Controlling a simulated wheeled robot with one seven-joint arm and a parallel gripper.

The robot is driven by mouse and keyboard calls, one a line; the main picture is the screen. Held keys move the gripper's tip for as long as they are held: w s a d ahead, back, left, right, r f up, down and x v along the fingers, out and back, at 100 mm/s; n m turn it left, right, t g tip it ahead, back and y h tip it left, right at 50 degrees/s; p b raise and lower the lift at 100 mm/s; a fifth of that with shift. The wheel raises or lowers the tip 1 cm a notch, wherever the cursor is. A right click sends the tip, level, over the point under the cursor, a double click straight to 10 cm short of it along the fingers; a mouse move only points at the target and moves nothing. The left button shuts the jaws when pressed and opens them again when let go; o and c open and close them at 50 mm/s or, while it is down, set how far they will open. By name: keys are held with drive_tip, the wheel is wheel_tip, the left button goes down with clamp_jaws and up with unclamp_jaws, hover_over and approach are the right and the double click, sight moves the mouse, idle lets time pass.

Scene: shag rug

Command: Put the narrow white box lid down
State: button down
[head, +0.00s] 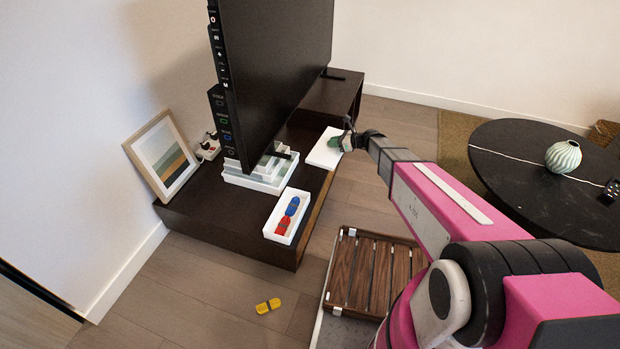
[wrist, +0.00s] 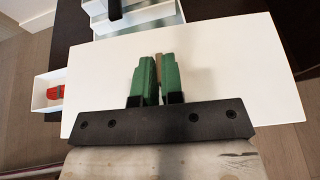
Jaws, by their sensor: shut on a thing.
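The white lid (head: 324,152) is a flat, plain white panel at the right edge of the dark TV stand (head: 200,210). In the wrist view the lid (wrist: 230,70) fills much of the picture, lying beneath my fingers. My gripper (head: 344,140) is at the lid's right part, its green fingers (wrist: 157,75) close together with a thin tan strip, perhaps a handle, between them. It is shut on the lid. I cannot tell whether the lid touches the stand or hangs just above it. An open narrow white box (head: 270,232) sits on the stand's near end.
The narrow box holds a red and a blue item (head: 291,206). Stacked white trays (head: 262,178) stand beneath the large television (head: 275,80). A picture frame (head: 163,156) leans on the wall. A yellow item (head: 268,305) and a slatted wooden piece (head: 370,275) are on the floor.

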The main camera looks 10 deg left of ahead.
drive_tip(key=shift+n+g, duration=0.5)
drive_tip(key=shift+g, duration=0.1)
drive_tip(key=a+f, duration=0.3)
drive_tip(key=f, duration=0.2)
drive_tip(key=a+f, duration=0.3)
drive_tip(key=f, duration=0.1)
drive_tip(key=s+a+f, duration=0.1)
drive_tip(key=a+f, duration=0.2)
drive_tip(key=f, duration=0.2)
drive_tip(key=shift+f, duration=2.3)
drive_tip(key=shift+f, duration=0.15)
drive_tip(key=c, duration=1.3)
unclamp_jaws()
drive_tip(key=shift+d, duration=0.1)
drive_tip(key=shift+o, duration=0.2)
